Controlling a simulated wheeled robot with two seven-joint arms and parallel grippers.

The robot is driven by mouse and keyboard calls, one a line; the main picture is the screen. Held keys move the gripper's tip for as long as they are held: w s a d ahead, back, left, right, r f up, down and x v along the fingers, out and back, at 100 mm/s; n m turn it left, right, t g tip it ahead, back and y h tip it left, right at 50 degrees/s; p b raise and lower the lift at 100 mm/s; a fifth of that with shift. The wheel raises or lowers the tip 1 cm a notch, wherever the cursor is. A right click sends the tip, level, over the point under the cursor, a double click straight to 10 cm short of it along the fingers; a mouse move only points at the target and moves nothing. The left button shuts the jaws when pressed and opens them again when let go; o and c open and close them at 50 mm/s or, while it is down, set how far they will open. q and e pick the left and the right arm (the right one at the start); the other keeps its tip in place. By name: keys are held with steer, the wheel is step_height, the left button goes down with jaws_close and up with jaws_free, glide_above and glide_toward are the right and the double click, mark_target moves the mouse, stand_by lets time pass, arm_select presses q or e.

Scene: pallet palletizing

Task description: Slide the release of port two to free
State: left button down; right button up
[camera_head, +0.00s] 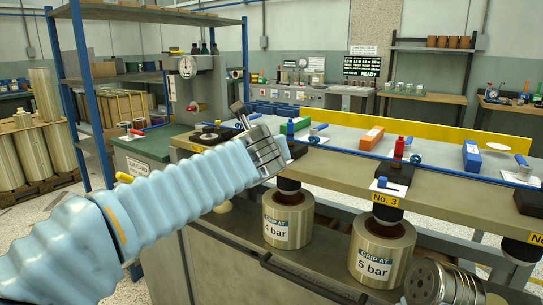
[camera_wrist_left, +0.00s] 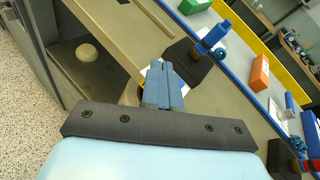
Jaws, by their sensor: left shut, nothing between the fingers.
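My left gripper (camera_wrist_left: 158,75) is shut and empty in the wrist view, its blue fingers pointing at the bench edge beside a black port block (camera_wrist_left: 185,58). A blue upright coupling (camera_wrist_left: 213,38) stands on that block; its top also shows in the head view (camera_head: 291,128). This appears to be port two, left of the one labelled No. 3 (camera_head: 386,199). The gripper body covers its front in the head view. Its release is mostly hidden behind the fingers; I cannot tell its position or whether they touch it. Below hangs a "4 bar" cylinder (camera_head: 289,220).
Orange (camera_head: 371,138) and blue (camera_head: 472,156) blocks lie along the bench behind. A dark bar handle (camera_head: 310,279) crosses the cabinet front.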

arm_select(q)
steer(key=s+a+r, duration=0.2)
steer(key=s+a, duration=0.1)
steer(key=s, duration=0.1)
steer(key=shift+s+a, duration=0.2)
steer(key=shift+s, duration=0.1)
stand_by(0.4)
